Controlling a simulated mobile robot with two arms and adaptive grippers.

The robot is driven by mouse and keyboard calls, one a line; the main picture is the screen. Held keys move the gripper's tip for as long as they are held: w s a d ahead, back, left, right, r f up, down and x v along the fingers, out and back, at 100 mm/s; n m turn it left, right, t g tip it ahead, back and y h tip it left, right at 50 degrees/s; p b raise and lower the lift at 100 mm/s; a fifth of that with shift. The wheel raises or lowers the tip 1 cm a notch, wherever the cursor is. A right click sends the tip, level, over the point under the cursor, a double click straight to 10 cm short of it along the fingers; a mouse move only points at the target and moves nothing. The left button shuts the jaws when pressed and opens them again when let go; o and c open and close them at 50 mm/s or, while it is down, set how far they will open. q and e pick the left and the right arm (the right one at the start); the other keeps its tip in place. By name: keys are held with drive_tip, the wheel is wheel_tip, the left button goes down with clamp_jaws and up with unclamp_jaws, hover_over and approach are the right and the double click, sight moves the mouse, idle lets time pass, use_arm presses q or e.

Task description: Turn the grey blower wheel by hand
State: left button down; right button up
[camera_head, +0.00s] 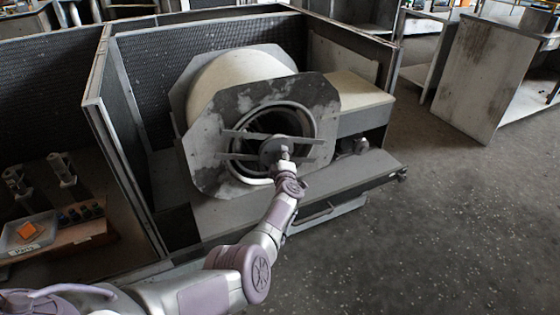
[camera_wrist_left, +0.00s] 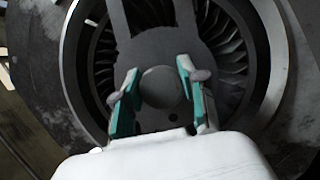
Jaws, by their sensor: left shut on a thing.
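The grey blower wheel (camera_wrist_left: 228,42) sits inside the round opening of the blower housing (camera_head: 208,160); its curved vanes show in the left wrist view. Pale bars (camera_head: 312,148) cross the opening in front of it. A round grey hub (camera_wrist_left: 160,88) is at the middle of the opening. The back of the wheel is hidden. My right gripper is not in view.
The housing stands in a bay with mesh walls, a divider (camera_head: 125,150) at its left. A grey ledge (camera_head: 350,180) runs along its front. A bench with an orange item in a tray (camera_head: 32,232) is at the left. The floor (camera_head: 430,230) at the right is clear.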

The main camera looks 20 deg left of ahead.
use_arm(q)
drive_tip(key=shift+w+a+r, duration=0.1)
idle(0.3)
drive_tip(key=c, duration=0.7)
unclamp_jaws()
drive_tip(key=shift+o, duration=0.2)
